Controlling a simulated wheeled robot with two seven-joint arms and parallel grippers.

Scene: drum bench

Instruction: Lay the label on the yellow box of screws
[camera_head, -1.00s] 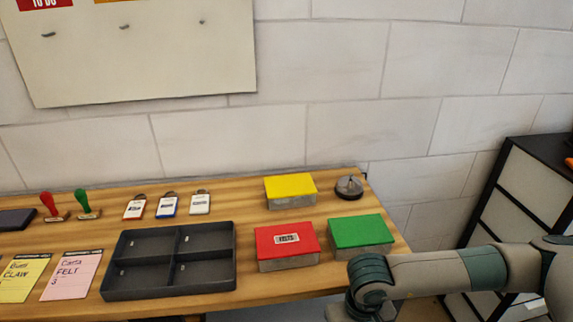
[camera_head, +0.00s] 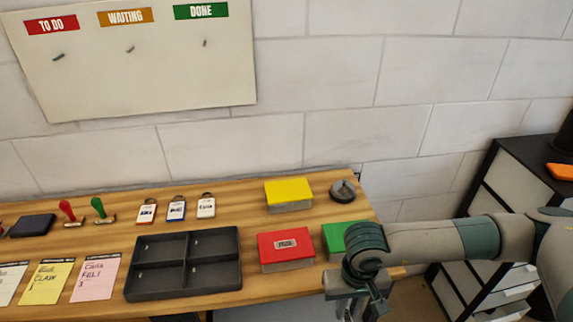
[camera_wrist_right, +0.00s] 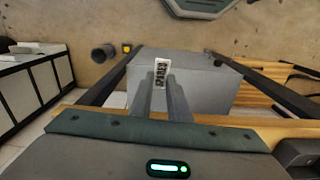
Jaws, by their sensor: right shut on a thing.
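The yellow box (camera_head: 289,190) stands at the back right of the bench, its top bare. In the right wrist view, my right gripper (camera_wrist_right: 168,84) is shut on a small white label with black print (camera_wrist_right: 160,72) at its fingertips. In the head view, the right gripper (camera_head: 362,298) is at the bench's front right edge, in front of the green box and right of and nearer than the yellow box. The label cannot be made out there. My left gripper is not in view.
A red box (camera_head: 287,250) with a label on top stands in front of the yellow box. The green box (camera_head: 332,237) is partly hidden by my right arm. A bell (camera_head: 343,191) stands right of the yellow box. A dark divided tray (camera_head: 184,284) lies left.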

